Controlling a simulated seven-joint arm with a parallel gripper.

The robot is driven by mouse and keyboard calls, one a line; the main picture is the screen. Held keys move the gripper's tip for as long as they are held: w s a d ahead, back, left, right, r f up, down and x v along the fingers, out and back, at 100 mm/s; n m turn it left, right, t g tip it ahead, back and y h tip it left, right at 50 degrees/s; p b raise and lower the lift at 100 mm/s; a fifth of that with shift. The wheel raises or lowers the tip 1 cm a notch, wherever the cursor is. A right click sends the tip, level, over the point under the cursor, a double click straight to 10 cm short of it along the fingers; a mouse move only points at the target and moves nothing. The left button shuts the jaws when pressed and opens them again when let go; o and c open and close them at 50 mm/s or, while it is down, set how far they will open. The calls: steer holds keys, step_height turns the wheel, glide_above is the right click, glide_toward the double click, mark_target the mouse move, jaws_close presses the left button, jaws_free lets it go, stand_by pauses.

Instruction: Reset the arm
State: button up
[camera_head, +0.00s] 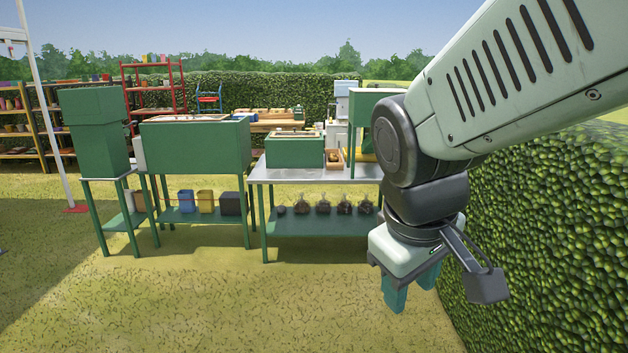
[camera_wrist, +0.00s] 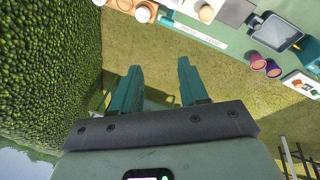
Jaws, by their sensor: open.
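My gripper (camera_head: 411,290) hangs at the right of the head view, pointing down beside the hedge. Its two green fingers are apart with nothing between them. In the wrist view the open fingers (camera_wrist: 160,85) show over grass, also empty. My arm comes in from the upper right and bends down at the wrist.
A tall hedge (camera_head: 550,230) stands close on the right. Ahead are a metal-topped table (camera_head: 285,175) with dark bags on its lower shelf and a green bin (camera_head: 195,147) on a stand. A green surface (camera_wrist: 225,30) with cups lies at the wrist view's top. Grass in front is clear.

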steer(key=s+r+m+t+y, duration=0.1)
steer(key=s+r+m+t, duration=0.1)
steer(key=s+r+m, duration=0.3)
steer(key=s+a, duration=0.1)
steer(key=s, duration=0.2)
steer(key=shift+m+y, duration=0.3)
steer(key=shift+d+r, duration=0.1)
steer(key=o, duration=0.4)
steer(key=shift+w, duration=0.2)
steer(key=o, duration=0.7)
steer(key=w+n+g, duration=0.1)
steer(key=w+n, duration=0.1)
steer(key=w+f+n, duration=0.1)
steer(key=w+n, duration=0.1)
steer(key=shift+w+f+g, duration=0.2)
steer(key=shift+w+g, duration=0.2)
steer(key=shift+c, duration=0.2)
steer(key=w+a+f+n+g+h, duration=0.1)
steer(key=w+f+n+g, duration=0.3)
steer(key=w+f+n, duration=0.45)
steer(key=w+a+f+n+g+h, duration=0.1)
steer(key=w+f+n+g, duration=0.35)
steer(key=f, duration=0.65)
step_height(320, 180, down, 9)
steer(key=s+d+n+t, duration=0.1)
steer(key=s+d, duration=0.1)
